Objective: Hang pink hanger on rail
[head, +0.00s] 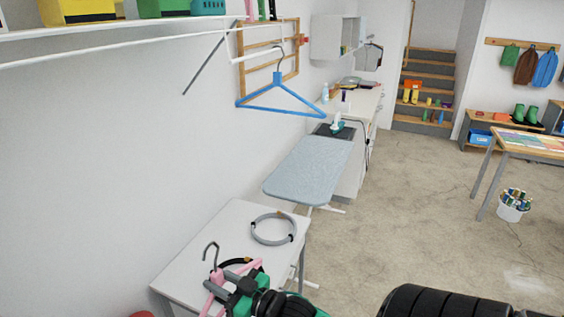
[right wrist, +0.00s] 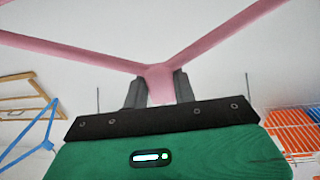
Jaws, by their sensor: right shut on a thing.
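The pink hanger (head: 216,281) is at the bottom of the head view, its grey hook (head: 210,252) pointing up. My right gripper (head: 222,281), green and black, is shut on it. In the right wrist view the fingers grip the pink hanger (right wrist: 160,78) where its arms meet; the arms spread to both sides. The white rail (head: 120,48) runs along the wall at the upper left, well above the hanger. My left gripper is not in view.
Below the hanger stands a small white table (head: 232,222) with a grey ring (head: 272,228) on it. Beyond is a blue ironing board (head: 310,165). A shelf (head: 70,28) with coloured bins is above the rail. The floor to the right is mostly clear.

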